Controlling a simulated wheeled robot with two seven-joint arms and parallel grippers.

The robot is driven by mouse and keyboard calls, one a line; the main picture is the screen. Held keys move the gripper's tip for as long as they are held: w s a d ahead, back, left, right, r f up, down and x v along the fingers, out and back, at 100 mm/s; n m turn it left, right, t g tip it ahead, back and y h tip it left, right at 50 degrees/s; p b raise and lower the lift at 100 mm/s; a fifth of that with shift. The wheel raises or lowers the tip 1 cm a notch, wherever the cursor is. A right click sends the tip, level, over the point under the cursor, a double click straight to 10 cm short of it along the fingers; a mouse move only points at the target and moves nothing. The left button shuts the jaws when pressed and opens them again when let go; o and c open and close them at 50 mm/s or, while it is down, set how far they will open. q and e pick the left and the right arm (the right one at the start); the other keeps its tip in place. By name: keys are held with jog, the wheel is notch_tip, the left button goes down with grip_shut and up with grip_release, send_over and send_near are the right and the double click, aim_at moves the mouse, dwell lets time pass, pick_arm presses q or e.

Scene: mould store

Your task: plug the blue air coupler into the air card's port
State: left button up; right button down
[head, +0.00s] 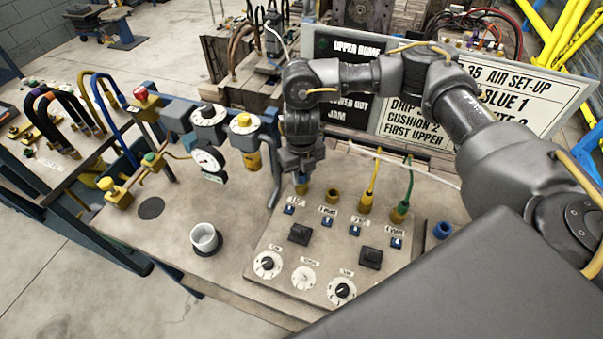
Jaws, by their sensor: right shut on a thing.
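My right gripper (301,171) points down over the left end of the port row on the sloped panel (262,240). It is shut on the blue coupler (301,179), of which only a little shows below the fingers. A brass port (302,189) is directly under it; I cannot tell whether the coupler is in it or just above. The second brass port (333,196) is empty. A yellow hose (374,178) and a green hose (409,188) stand in the two ports to the right. The air card (500,97) behind reads "35 AIR SET-UP" and "BLUE 1", partly hidden by my arm. My left gripper is not in view.
Gauges and regulators (207,158) stand left of the gripper. A white cup (205,238) stands on the bench top. Knobs (343,291) and black switches (371,257) are on the panel. A blue-topped fitting (443,230) is to the right. Bench space around the cup is clear.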

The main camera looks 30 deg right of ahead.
jog(key=shift+f, duration=0.2)
jog(key=c, duration=0.7)
grip_release()
jog(key=shift+c, duration=0.2)
jog(key=shift+r, duration=0.1)
notch_tip(320, 180, up, 8)
jog(key=p, duration=0.7)
jog(key=shift+f, duration=0.25)
jog(key=shift+f, duration=0.1)
